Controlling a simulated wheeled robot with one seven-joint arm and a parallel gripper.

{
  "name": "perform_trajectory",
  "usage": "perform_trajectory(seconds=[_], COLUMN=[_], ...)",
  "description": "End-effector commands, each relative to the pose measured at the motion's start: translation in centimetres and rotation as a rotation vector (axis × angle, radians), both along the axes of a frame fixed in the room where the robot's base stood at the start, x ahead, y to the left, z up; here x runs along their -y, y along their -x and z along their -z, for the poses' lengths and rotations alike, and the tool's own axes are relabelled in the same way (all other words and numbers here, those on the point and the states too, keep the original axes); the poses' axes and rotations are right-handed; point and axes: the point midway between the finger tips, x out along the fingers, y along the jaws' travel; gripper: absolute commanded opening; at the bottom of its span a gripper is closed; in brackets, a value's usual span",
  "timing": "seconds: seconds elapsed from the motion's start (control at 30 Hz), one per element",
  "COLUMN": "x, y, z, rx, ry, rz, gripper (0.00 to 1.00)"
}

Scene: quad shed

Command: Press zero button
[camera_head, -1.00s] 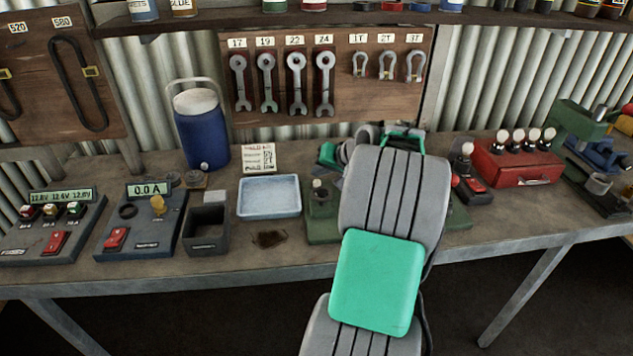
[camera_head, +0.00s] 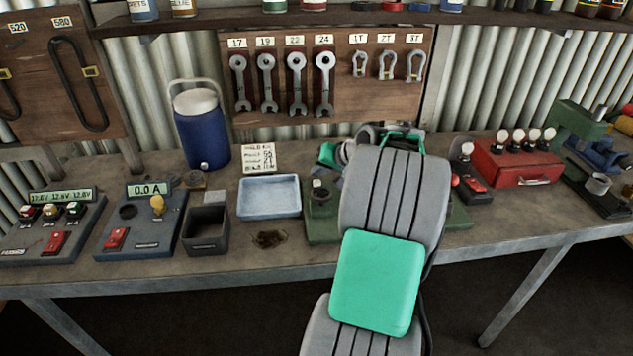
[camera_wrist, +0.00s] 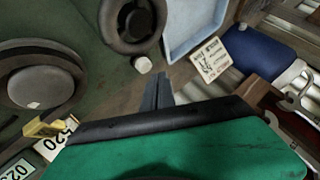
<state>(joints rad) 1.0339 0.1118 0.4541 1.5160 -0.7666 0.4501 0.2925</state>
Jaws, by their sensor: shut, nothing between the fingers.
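A green device (camera_head: 322,228) stands on the bench, partly hidden behind my arm in the head view. In the wrist view its green body (camera_wrist: 75,25) fills the upper left, with a grey round disc (camera_wrist: 38,87), a dark ring-shaped part (camera_wrist: 132,22) and a small white knob (camera_wrist: 143,65). I cannot read a zero label, so I cannot tell whether this knob is the zero button. My gripper (camera_wrist: 158,78) is shut and empty, its tips appearing just beside and below the white knob; contact is not visible. In the head view my arm hides the fingers.
A pale blue tray (camera_head: 269,197), a written card (camera_head: 257,158) and a blue jug (camera_head: 202,130) stand left of the green device. A red box with bulbs (camera_head: 516,162) is at right. Two meter panels (camera_head: 142,225) (camera_head: 50,230) are at left.

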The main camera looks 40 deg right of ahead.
Motion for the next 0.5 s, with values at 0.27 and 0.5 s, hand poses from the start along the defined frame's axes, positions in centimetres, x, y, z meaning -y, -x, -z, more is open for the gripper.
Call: perform_trajectory(seconds=[0.27, 0.5], x=[-0.01, -0.01], y=[0.06, 0.06], z=[0.93, 0.85], rx=[0.0, 0.0], ry=[-0.001, 0.0], rz=[0.001, 0.0], gripper=[0.0, 0.0])
